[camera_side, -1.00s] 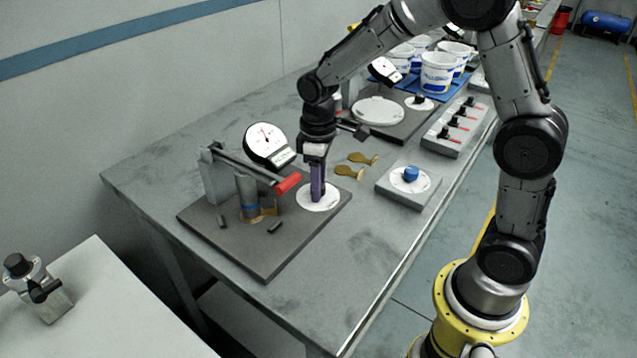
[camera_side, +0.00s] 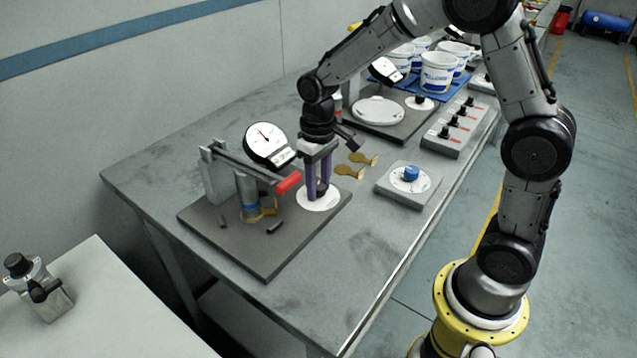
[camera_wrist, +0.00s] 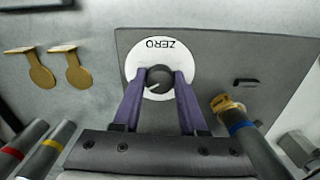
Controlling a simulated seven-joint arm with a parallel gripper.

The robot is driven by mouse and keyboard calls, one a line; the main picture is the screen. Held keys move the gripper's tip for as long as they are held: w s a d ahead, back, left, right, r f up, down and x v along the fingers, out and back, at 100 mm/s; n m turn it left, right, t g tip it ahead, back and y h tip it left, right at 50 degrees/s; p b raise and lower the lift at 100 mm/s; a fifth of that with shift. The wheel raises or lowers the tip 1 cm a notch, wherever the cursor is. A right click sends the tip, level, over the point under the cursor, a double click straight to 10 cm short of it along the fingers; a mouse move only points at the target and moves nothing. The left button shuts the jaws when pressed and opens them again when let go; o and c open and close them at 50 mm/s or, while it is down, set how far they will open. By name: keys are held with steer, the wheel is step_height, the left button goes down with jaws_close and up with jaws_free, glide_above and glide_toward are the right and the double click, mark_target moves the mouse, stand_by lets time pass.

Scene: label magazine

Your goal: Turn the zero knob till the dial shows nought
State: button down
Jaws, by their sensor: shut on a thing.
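The zero knob is a small black knob (camera_wrist: 158,80) at the centre of a white disc (camera_wrist: 133,62) lettered ZERO, which lies on a dark grey base plate (camera_side: 262,262). My gripper (camera_wrist: 158,78) points down with its two purple fingers shut on the knob, one on each side. In the side view my gripper (camera_side: 318,194) stands over the white disc and the fingers partly hide the knob. The round white dial (camera_side: 266,142) stands behind the plate. Its needle points up and somewhat left; the scale is too small to read.
A blue-knobbed box (camera_side: 411,174) and a switch box (camera_side: 455,128) are to the right.

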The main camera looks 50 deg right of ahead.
mark_target(318, 186)
steer(key=shift+r, duration=0.1)
steer(key=shift+c, duration=2.2)
jaws_free()
step_height(318, 186, up, 14)
